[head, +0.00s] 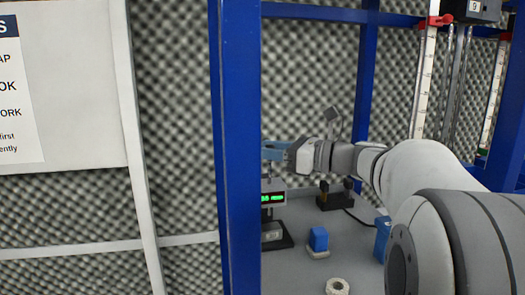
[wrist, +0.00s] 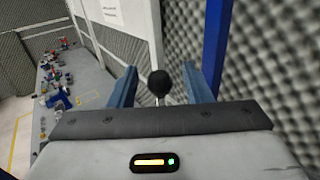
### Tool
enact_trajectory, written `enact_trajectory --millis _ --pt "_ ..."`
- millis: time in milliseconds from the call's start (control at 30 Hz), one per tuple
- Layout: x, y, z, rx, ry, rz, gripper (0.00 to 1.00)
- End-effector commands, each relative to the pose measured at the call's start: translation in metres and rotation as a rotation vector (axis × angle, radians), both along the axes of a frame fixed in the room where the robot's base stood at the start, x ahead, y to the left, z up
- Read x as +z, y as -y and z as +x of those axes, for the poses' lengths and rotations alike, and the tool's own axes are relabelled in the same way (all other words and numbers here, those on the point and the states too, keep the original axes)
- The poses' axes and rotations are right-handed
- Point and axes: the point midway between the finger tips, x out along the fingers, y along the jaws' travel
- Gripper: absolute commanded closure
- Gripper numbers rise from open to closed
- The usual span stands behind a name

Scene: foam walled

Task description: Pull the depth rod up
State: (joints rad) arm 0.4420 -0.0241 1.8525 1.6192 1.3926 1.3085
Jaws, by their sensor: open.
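In the wrist view, a black ball knob (wrist: 159,83) tops a thin pale rod, which I take to be the depth rod (wrist: 157,101). The knob shows between the two blue fingers of my gripper (wrist: 160,68), with a clear gap on each side. The fingers are apart and hold nothing. In the head view, my gripper (head: 275,150) is level above a small gauge (head: 272,198) with a green lit display and a dark base. The knob is not clear in the head view. A blue post hides part of the fingertips' side.
A blue frame post (head: 238,150) stands just left of my gripper. On the grey table are a blue block (head: 318,238), a white ring (head: 337,287) and a black device (head: 335,198) with a cable. Foam walls close the back. The wrist view shows another cluttered table (wrist: 88,98).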

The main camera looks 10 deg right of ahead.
Motion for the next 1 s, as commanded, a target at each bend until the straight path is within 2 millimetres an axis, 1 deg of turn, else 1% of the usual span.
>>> enact_trajectory --millis 33,200,300,400,1000 --pt "-0.003 0.009 -0.005 -0.005 0.001 -0.001 0.56" --pt "-0.003 0.032 -0.023 -0.005 0.0 -0.001 0.56" --pt "-0.002 0.042 -0.03 -0.004 0.001 -0.001 0.56" --pt "-0.001 0.048 -0.034 -0.002 -0.001 -0.001 0.56" --pt "0.0 0.05 -0.036 -0.001 -0.001 -0.001 0.56"
